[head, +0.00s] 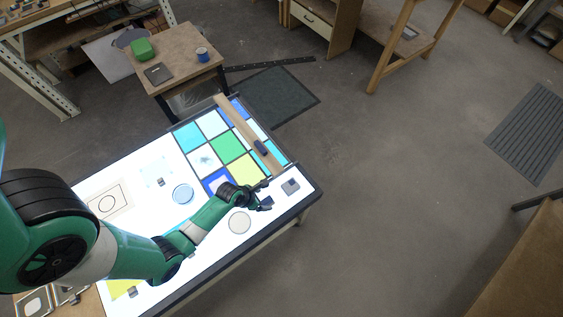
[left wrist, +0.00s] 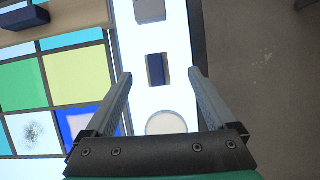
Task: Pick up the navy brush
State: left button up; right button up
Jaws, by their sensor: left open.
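A small navy block, which looks like the navy brush (left wrist: 155,69), sits on a grey rest on the white lit table top. It lies between and slightly beyond my left gripper's fingers (left wrist: 160,74) in the left wrist view, with clear space on both sides. In the head view the navy brush (head: 267,203) shows just by my left gripper (head: 264,193), near the table's right end. My left gripper is open and empty. Another dark navy piece (head: 261,148) lies on a wooden bar (head: 237,122); it also shows in the left wrist view (left wrist: 22,17). My right gripper is not visible.
A grid of coloured glass panes (head: 228,148) lies left of the gripper. A round pale dish (head: 240,222) is close to the brush, and a grey square piece (head: 290,187) is beyond it. Open floor lies past the table edge.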

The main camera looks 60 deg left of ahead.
aim_at(265, 201)
pick_arm(q)
jog(key=f+b, duration=0.2)
jog(key=b, duration=0.1)
jog(key=f+b, duration=0.2)
jog(key=shift+s+a, duration=0.3)
jog(key=shift+s, duration=0.05)
jog(key=shift+w+f+b, duration=0.15)
jog(key=shift+b, duration=0.15)
jog(key=b+x, duration=0.3)
jog(key=x, duration=0.1)
jog(key=shift+f+b, duration=0.15)
jog(key=shift+b, duration=0.15)
jog(key=shift+w+f, duration=0.15)
jog(key=shift+f, duration=0.15)
jog(key=shift+n, duration=0.3)
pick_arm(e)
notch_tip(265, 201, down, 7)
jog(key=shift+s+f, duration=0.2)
pick_arm(q)
jog(key=shift+c, duration=0.2)
